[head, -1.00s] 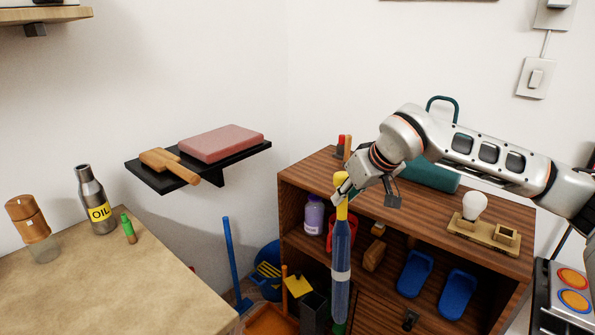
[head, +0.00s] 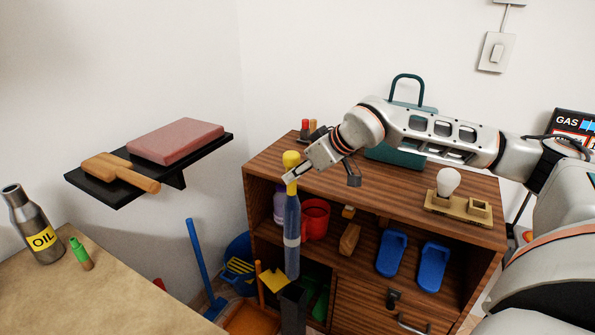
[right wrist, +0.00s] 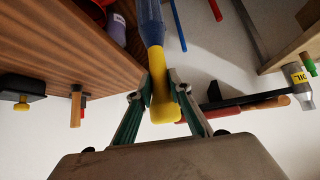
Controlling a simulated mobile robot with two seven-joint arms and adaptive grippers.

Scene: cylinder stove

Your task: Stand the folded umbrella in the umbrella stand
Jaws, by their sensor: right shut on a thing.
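The folded umbrella (head: 292,222) is blue with a pale band and a yellow handle (head: 291,160). My right gripper (head: 289,174) is shut on it just below the handle's knob and holds it upright, tip down. In the right wrist view the yellow handle (right wrist: 162,95) sits between both fingers (right wrist: 165,92). The umbrella stand (head: 293,312) is a dark, narrow square box on the floor. The umbrella's lower end shows right over the stand's top; I cannot tell whether it is above or inside the opening. My left gripper is out of view.
A wooden cabinet (head: 345,268) stands close to the right of the umbrella, with a red mug (head: 315,218) and blue slippers (head: 391,253) on its shelf. A blue-handled broom (head: 201,255) and a blue bucket (head: 238,252) stand to the left. A table (head: 75,300) is at lower left.

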